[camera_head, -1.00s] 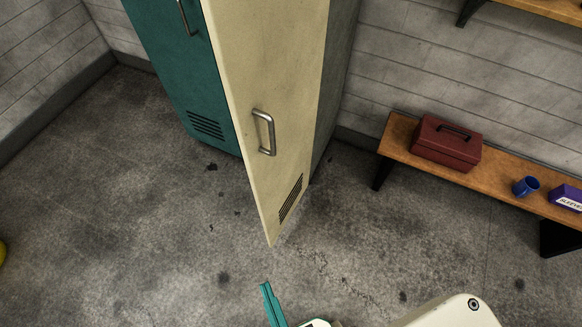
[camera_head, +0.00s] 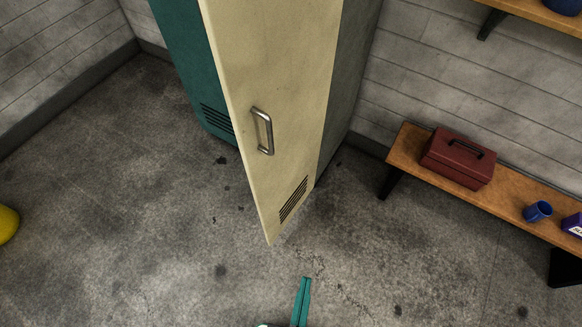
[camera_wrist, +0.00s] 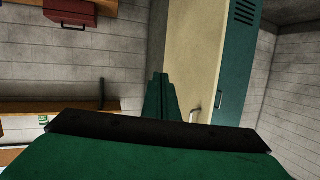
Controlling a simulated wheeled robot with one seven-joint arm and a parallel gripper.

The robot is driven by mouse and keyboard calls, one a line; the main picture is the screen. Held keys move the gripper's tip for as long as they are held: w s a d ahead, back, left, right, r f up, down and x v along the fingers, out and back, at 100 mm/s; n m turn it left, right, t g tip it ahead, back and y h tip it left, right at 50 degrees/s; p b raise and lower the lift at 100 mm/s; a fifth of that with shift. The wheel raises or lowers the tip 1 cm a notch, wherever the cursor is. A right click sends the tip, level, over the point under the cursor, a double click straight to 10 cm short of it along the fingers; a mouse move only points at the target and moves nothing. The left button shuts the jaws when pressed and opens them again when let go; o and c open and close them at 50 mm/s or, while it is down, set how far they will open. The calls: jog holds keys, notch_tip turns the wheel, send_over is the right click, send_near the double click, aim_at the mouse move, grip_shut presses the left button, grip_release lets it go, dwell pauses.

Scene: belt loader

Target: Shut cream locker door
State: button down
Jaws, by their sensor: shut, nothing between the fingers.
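The cream locker door (camera_head: 275,90) stands ajar, swung out from the locker toward me, with a metal handle (camera_head: 264,131) and a slotted vent low down. In the wrist view the cream door (camera_wrist: 194,62) is beyond my fingers, with its handle (camera_wrist: 196,113) just to their right. My gripper (camera_head: 303,290) is at the bottom of the head view, over the floor and below the door's lower corner. Its teal fingers are together and empty; they also show in the wrist view (camera_wrist: 162,95). They appear apart from the door.
A teal locker (camera_head: 190,75) adjoins on the left. A wooden bench (camera_head: 407,150) on the right holds a red box (camera_head: 458,160), a blue mug (camera_head: 537,211) and a purple box (camera_head: 573,226). A yellow object (camera_head: 7,223) is at the far left. Floor before the door is clear.

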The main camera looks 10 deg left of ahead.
jog(key=w+d+f+m+g, duration=0.1)
jog(key=w+d+f+m, duration=0.15)
jog(key=f, duration=0.35)
jog(key=m+g+y, duration=0.1)
jog(key=g+y, duration=0.5)
jog(key=y, duration=1.1)
send_near(266, 163)
jog(key=x, duration=0.6)
jog(key=shift+w+a, duration=0.1)
jog(key=shift+w, duration=0.1)
